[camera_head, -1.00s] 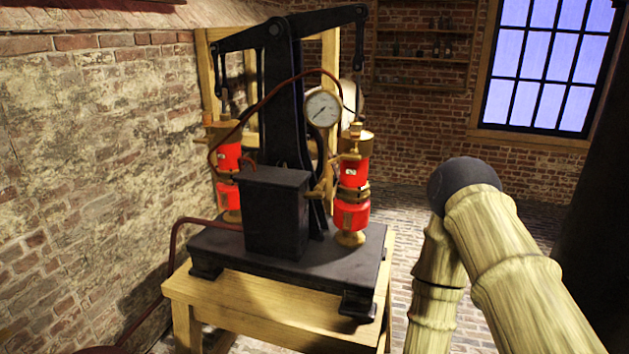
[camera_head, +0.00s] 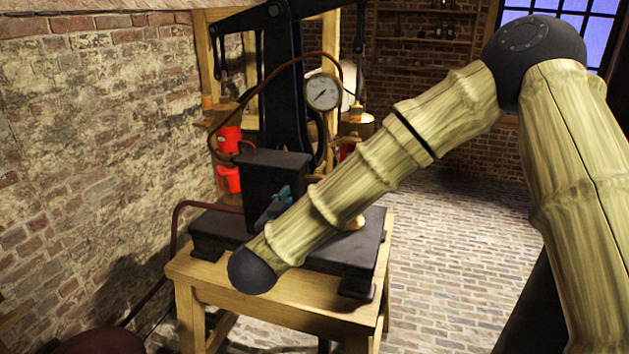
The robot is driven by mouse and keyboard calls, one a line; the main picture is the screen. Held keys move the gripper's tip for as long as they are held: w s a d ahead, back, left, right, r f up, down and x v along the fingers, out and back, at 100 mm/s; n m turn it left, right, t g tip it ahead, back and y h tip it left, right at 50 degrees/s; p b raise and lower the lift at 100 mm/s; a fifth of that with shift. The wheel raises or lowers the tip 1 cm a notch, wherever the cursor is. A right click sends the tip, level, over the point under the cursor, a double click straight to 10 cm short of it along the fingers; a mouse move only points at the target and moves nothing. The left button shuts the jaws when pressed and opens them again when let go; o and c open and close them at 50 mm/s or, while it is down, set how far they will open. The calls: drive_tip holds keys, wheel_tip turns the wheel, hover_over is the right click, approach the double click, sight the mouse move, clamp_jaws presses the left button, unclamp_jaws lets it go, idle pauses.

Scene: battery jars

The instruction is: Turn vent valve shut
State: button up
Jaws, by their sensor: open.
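The black pump machine (camera_head: 284,110) stands on a dark base on a wooden bench, with a round pressure gauge (camera_head: 322,91) on its right side. A red cylinder (camera_head: 229,160) shows at its left. The right cylinder's brass top (camera_head: 357,126) shows, but my arm hides most of its body. I cannot clearly make out the vent valve; the brass fittings at the right cylinder are largely behind my arm. Part of my gripper (camera_head: 279,198), small and teal, shows in front of the black box; it is open. The arm hides the rest of it, and contact is unclear.
The wooden bench (camera_head: 220,287) holds the machine's base. A dark red hose (camera_head: 174,222) runs off its left side. A brick wall (camera_head: 90,150) is close on the left. The brick floor (camera_head: 450,250) right of the bench is clear.

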sight(315, 176)
drive_tip(key=p+x, duration=0.3)
drive_tip(key=x, duration=0.7)
drive_tip(key=shift+w+d+f, duration=0.1)
drive_tip(key=shift+w+f, duration=0.05)
drive_tip(key=shift+w, duration=0.1)
drive_tip(key=shift+c, duration=0.4)
drive_tip(key=c, duration=0.7)
